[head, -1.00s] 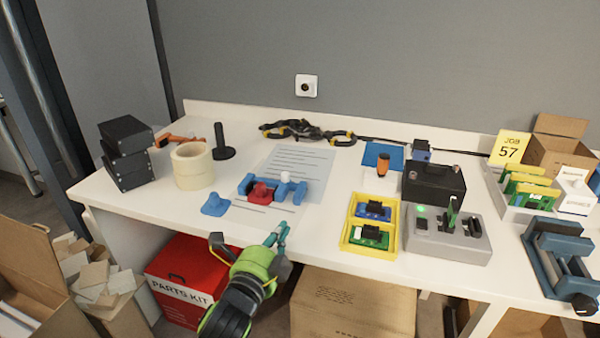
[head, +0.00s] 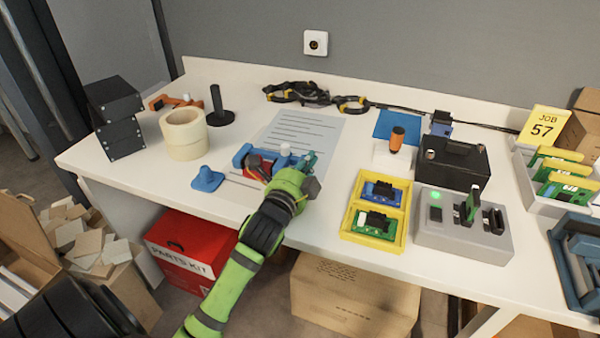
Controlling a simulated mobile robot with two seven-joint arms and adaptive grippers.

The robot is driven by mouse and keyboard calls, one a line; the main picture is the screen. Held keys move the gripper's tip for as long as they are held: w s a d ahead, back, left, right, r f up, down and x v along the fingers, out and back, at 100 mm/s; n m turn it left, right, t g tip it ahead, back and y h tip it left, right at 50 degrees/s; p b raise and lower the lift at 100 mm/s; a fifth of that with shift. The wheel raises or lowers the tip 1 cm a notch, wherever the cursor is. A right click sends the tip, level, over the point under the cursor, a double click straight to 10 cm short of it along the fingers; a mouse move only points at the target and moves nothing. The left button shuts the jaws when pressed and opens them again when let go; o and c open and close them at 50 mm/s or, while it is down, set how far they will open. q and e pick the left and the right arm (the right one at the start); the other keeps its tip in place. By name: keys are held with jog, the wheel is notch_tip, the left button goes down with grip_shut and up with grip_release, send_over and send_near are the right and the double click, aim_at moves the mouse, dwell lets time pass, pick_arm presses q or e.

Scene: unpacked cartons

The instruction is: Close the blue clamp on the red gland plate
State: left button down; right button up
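The blue clamp (head: 241,154) lies on the paper sheet near the table's front left. The red gland plate (head: 256,166) sits between its blue parts, partly hidden by my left gripper. A white knob (head: 285,149) stands on the clamp's right part. My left gripper (head: 309,160), with teal fingertips, is at the right end of the clamp. Whether it touches the clamp, and how far its fingers are apart, I cannot tell. A separate blue piece with a knob (head: 207,180) lies left of the clamp. My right gripper is not in view.
A yellow tray (head: 376,206) and a grey fixture (head: 463,236) are to the right. Black-and-yellow tools (head: 300,93) lie behind. Table is clear between clamp and tray.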

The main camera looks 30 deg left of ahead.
aim_at(291, 153)
pick_arm(q)
jog(key=w, duration=0.2)
jog(key=shift+w+a, duration=0.4)
jog(key=s+a, duration=0.2)
jog(key=shift+a, duration=0.35)
jog(key=shift+s+a, duration=0.1)
jog(key=shift+a, duration=0.1)
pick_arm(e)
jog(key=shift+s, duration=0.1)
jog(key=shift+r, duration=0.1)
pick_arm(q)
jog(key=shift+s+a+r+p, duration=0.1)
jog(key=shift+a+p, duration=0.1)
jog(key=shift+p, duration=0.15)
jog(key=shift+s+a+p, duration=0.1)
jog(key=shift+a+p, duration=0.15)
jog(key=shift+p, duration=0.1)
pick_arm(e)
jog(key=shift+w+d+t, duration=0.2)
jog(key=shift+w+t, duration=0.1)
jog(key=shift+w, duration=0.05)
